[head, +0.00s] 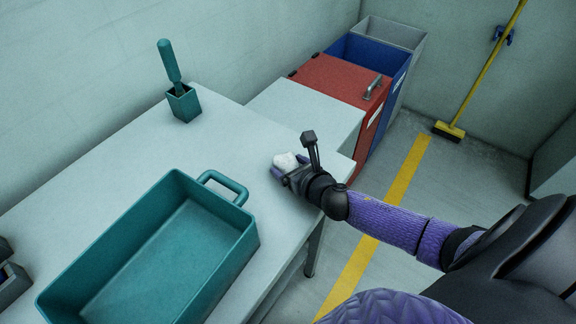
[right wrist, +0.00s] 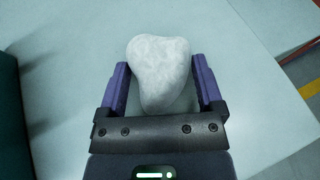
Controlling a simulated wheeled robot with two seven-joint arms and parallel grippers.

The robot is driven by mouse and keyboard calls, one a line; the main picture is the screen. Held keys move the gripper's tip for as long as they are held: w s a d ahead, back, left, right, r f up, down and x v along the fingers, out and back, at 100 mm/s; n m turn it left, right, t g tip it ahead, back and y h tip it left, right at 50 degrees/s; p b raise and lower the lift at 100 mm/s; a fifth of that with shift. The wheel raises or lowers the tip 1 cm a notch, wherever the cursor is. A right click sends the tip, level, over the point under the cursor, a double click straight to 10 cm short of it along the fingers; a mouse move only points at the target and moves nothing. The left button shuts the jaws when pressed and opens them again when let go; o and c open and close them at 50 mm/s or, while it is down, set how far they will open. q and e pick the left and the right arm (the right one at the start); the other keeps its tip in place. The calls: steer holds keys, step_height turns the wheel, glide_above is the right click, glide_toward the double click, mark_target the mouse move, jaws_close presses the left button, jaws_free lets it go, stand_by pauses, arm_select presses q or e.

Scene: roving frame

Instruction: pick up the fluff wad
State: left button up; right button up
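The fluff wad (head: 287,161) is a small, pale, lumpy piece near the right edge of the white table. In the right wrist view the fluff wad (right wrist: 160,72) sits between the two purple fingers of my right gripper (right wrist: 160,80). A narrow gap shows between the wad and each finger, so the fingers look open around it. In the head view my right gripper (head: 286,168) is low over the table, with the wad at its fingertips. Whether the wad rests on the table is hard to tell. My left gripper is not in view.
A teal tray (head: 247,243) with a loop handle stands on the white table (head: 130,150), left of my right gripper. A teal brush in a square holder (head: 184,104) stands at the back. Red (head: 340,95) and blue (head: 402,75) bins are beyond. A yellow broom (head: 449,131) leans right.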

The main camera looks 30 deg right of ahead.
steer(key=c, duration=0.8)
